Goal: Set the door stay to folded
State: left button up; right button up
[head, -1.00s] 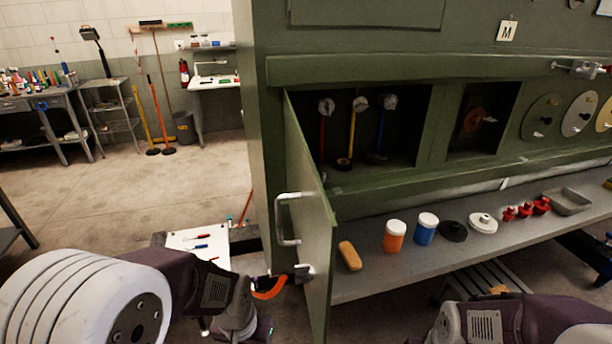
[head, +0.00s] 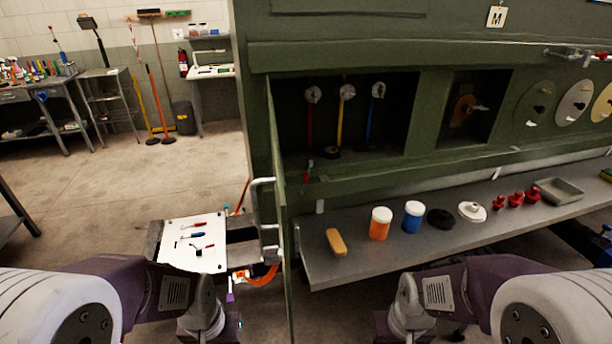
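The green door (head: 281,220) of the open bay stands swung out toward me, seen nearly edge-on, with a pale bar handle (head: 265,215) on its left face. A small red piece (head: 306,177) is at the bay's lower left corner, close to the door. It may be the door stay, but it is too small to tell its position. My left and right wrists show at the bottom of the head view, left and right of the door. Their fingers are cut off by the bottom edge.
A grey shelf (head: 350,267) right of the door holds an orange block (head: 336,241), an orange jar (head: 380,223), a blue jar (head: 413,217) and several smaller parts. Left of the door are a white board with tools (head: 190,255) and a curved orange piece (head: 262,277).

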aim_at(305, 175)
jog(key=k+l+u, duration=0.25)
jog(key=l+u, duration=0.2)
jog(key=l, duration=0.3)
jog(key=k+l+u, duration=0.25)
jog(key=i+l+z, duration=0.15)
jog(key=i+l, duration=0.5)
